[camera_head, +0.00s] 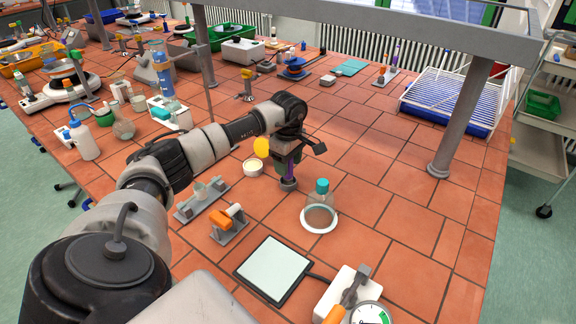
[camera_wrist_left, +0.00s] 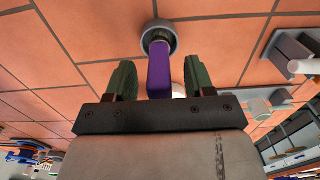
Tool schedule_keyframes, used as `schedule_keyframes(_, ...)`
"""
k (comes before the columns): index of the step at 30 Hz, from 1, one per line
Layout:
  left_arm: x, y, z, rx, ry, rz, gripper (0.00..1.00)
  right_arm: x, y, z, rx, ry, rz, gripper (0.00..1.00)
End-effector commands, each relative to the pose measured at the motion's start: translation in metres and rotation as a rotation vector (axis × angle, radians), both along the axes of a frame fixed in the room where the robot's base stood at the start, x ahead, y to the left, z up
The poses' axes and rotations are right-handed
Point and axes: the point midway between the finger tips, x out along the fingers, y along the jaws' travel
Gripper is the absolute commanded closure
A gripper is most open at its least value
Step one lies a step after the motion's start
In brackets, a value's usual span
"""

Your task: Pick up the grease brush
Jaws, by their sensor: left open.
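A purple upright piece (camera_head: 290,170), which looks like the grease brush, stands in a small round grey base (camera_head: 288,185) on the tiled bench. In the left wrist view the purple piece (camera_wrist_left: 159,72) lies between the two green fingers, with the grey base (camera_wrist_left: 158,32) beyond the fingertips. My left gripper (camera_head: 285,158) is open and points down over it, with a gap visible on both sides. The brush's upper end is hidden by the gripper. My right gripper does not show.
A flat scale (camera_head: 273,268) lies nearer. Bare tiles (camera_head: 400,215) extend right.

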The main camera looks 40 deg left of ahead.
Motion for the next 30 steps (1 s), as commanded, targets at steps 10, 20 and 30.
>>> schedule_keyframes(10, 0.0001, 0.0001, -0.006, 0.0, -0.001, 0.0, 0.54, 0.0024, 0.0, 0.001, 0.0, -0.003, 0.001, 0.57)
schedule_keyframes(20, 0.0001, 0.0002, -0.0056, 0.0, -0.001, 0.001, 1.0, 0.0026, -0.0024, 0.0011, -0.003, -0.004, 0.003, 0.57)
schedule_keyframes(30, 0.0003, 0.0002, -0.0011, 0.0, -0.002, 0.0, 1.0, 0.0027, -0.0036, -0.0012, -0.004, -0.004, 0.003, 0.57)
